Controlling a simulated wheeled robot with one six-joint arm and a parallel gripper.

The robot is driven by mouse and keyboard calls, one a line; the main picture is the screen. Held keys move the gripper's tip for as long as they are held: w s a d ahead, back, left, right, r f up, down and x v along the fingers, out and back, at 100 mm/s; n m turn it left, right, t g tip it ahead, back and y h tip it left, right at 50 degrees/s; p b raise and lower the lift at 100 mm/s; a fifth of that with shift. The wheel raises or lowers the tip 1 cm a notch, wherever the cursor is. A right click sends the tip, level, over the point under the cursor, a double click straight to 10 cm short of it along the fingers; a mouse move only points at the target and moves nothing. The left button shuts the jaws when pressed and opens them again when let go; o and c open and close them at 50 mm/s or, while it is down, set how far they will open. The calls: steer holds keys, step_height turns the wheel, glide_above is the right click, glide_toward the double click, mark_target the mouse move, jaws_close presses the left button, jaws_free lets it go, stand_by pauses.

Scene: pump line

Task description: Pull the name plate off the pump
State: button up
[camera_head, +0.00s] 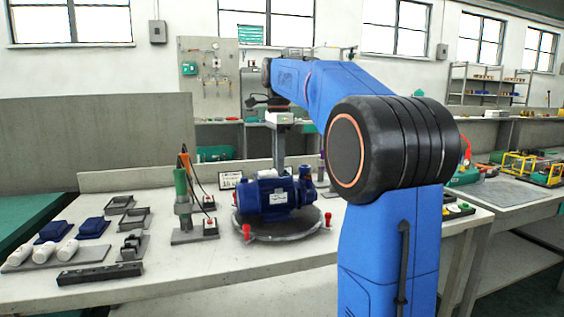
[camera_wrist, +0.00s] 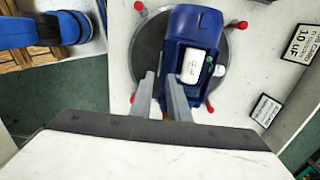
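The blue pump (camera_head: 268,194) sits on a round grey plate (camera_head: 285,233) on the bench. A small pale name plate (camera_head: 278,198) shows on its near side. In the wrist view, the pump (camera_wrist: 203,25) is seen from above, with a white cylinder (camera_wrist: 194,68) in an open blue box on it.
Red clamp knobs (camera_head: 246,231) stand around the round plate. Left of the pump are a stand with a green-handled tool (camera_head: 181,183), black trays (camera_head: 132,218) and white cylinders (camera_head: 20,254). Small signs (camera_wrist: 266,110) lie to the right in the wrist view.

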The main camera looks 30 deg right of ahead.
mark_target(278, 183)
steer(key=shift+f, duration=2.45)
steer(key=shift+f, duration=1.2)
jaws_close()
steer(key=shift+w, duration=0.1)
